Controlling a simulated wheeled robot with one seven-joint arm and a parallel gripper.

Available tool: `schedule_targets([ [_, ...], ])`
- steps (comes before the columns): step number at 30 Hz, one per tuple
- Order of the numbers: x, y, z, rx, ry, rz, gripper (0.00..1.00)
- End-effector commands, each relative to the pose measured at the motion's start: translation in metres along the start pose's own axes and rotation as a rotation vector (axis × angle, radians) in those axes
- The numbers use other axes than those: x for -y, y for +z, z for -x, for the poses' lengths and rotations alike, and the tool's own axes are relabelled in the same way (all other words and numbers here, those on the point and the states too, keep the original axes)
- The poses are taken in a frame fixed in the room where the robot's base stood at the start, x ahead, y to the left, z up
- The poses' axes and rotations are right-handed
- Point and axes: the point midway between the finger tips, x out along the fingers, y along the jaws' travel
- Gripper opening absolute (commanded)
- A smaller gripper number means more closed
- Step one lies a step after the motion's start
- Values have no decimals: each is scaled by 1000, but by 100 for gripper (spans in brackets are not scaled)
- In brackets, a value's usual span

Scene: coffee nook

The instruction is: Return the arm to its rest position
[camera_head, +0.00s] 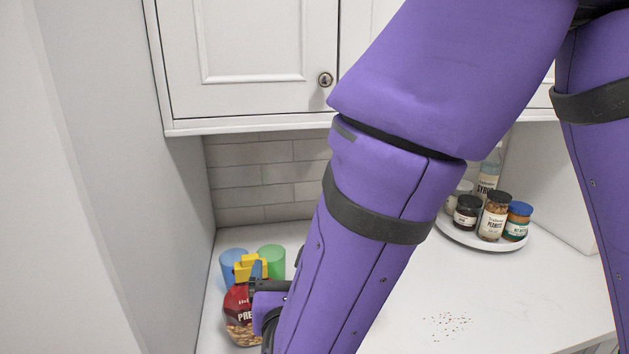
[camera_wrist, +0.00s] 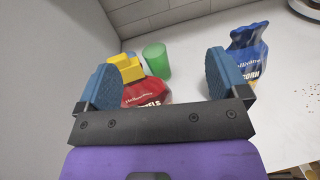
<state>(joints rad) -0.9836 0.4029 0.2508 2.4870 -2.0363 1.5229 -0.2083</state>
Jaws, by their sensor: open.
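My purple arm crosses the head view from upper right to lower left, reaching down to the counter. My gripper (camera_wrist: 162,72) is open in the wrist view, with its two blue finger pads wide apart and nothing held between them. A red pretzel bag (camera_head: 238,318) with a yellow clip (camera_head: 249,268) on top stands at the counter's left end. In the wrist view the red bag (camera_wrist: 148,92) is beyond the gripper, partly hidden by the left finger; I cannot tell whether they touch. In the head view my arm hides most of the gripper.
A blue cup (camera_head: 230,264) and a green cup (camera_head: 271,259) stand behind the bag. A blue bag (camera_wrist: 247,55) stands beyond the right finger. A round white tray (camera_head: 452,232) holds jars and a bottle. Crumbs (camera_head: 447,325) lie on the counter. Wall cabinets (camera_head: 250,60) hang above.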

Motion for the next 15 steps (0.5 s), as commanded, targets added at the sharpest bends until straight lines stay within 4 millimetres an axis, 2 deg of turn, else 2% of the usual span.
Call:
schedule_targets([
  [1,27,17,-12,3,-103,-44,93],
  [3,67,36,-24,-3,-254,-112,93],
  [7,138,64,-30,-15,-525,-263,93],
  [11,203,85,-21,-23,-780,-444,93],
  [15,261,100,3,-24,-1033,-671,93],
])
